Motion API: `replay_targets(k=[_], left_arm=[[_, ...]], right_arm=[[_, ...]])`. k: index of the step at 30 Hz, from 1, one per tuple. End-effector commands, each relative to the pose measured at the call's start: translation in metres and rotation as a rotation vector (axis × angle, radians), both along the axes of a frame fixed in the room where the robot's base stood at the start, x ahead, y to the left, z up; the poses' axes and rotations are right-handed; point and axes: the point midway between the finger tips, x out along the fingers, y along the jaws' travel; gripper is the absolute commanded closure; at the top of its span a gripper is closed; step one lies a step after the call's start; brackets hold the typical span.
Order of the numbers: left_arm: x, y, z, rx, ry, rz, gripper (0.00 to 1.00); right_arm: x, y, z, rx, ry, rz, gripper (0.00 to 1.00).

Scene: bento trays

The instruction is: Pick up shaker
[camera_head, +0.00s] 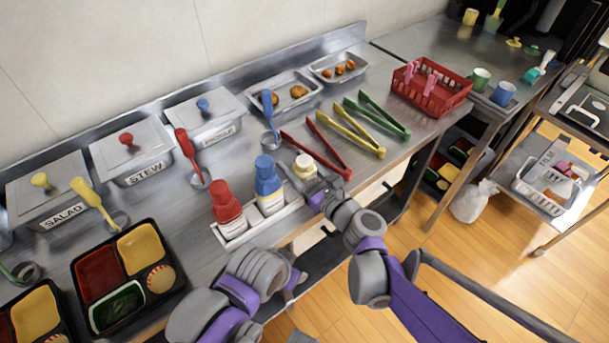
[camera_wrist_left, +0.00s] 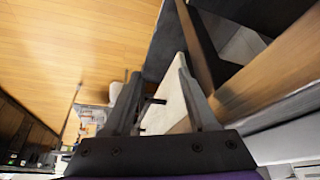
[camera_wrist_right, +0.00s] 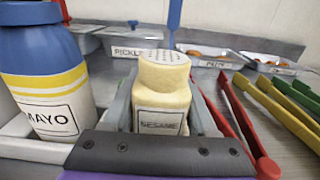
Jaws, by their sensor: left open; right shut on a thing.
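The shaker (camera_head: 304,168) is a small cream bottle with a perforated top, at the right end of the white condiment tray (camera_head: 236,241). In the right wrist view the shaker (camera_wrist_right: 162,95) stands upright, with a label that reads SESAME. My right gripper (camera_head: 321,194) is shut on it, with one finger on each side. The shaker's base is hidden in the right wrist view, so I cannot tell if it touches the tray. My left gripper (camera_wrist_left: 158,85) is open and empty, below the counter's front edge, over the wooden floor.
A blue-topped MAYO bottle (camera_head: 268,184) stands left of the shaker, with a red bottle (camera_head: 226,208) beyond it. Red tongs (camera_head: 322,150), yellow tongs (camera_head: 352,135) and green tongs (camera_head: 378,117) lie to the right.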

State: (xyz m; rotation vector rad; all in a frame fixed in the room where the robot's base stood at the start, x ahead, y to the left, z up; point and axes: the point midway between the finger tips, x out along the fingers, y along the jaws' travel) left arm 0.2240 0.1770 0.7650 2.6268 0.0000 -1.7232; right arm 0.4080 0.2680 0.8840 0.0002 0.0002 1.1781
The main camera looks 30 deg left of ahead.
Motion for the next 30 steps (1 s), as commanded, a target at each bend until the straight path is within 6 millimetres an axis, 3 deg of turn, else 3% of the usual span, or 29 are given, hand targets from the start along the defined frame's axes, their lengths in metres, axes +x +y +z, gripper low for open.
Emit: replay_targets(k=[1,5,14,24,30], left_arm=[[0.0,0.0,0.0,0.0,0.0,0.0,0.42],[0.0,0.0,0.0,0.0,0.0,0.0,0.42],[0.0,0.0,0.002,0.0,-0.001,0.0,0.42],[0.0,0.0,0.021,0.0,-0.007,0.0,0.42],[0.0,0.0,0.026,0.0,-0.009,0.0,0.42]], right_arm=[[0.0,0.0,0.0,0.0,0.0,0.0,0.77],[0.0,0.0,0.0,0.0,0.0,0.0,1.0],[0.0,0.0,0.006,0.0,0.0,0.0,1.0],[-0.001,0.0,0.071,0.001,-0.001,0.001,1.0],[0.0,0.0,0.096,0.0,-0.001,0.001,1.0]])
